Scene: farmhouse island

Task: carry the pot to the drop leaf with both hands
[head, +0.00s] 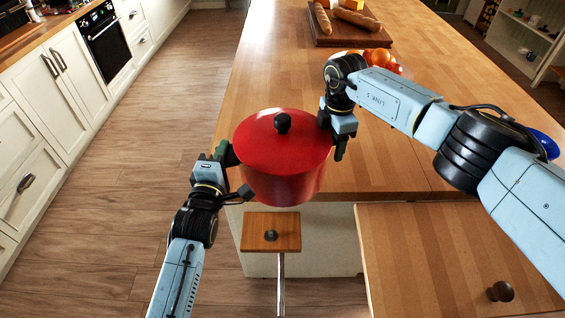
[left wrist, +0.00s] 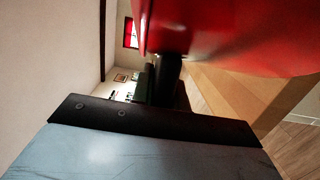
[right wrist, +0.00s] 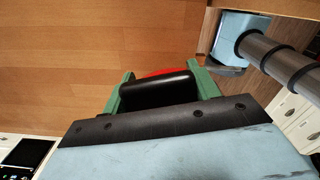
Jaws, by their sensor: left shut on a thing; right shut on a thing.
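The red pot (head: 283,165) has a red lid with a black knob (head: 282,123). It is at the island's near-left corner; I cannot tell whether it is lifted clear of the top. My left gripper (head: 230,158) is shut on its left handle; the red side fills the top of the left wrist view (left wrist: 230,40). My right gripper (head: 333,130) is shut on its right handle, a black bar between green fingers in the right wrist view (right wrist: 158,90). A wooden panel (head: 430,250), which looks like the drop leaf, lies at the lower right beyond a gap.
The island top (head: 270,75) is mostly bare. A board (head: 345,38) with bread and a plate of fruit (head: 378,57) stand farther back. A small wooden piece with a knob (head: 270,235) juts out below the pot. A dark knob (head: 500,291) sits on the panel. Floor is open at left.

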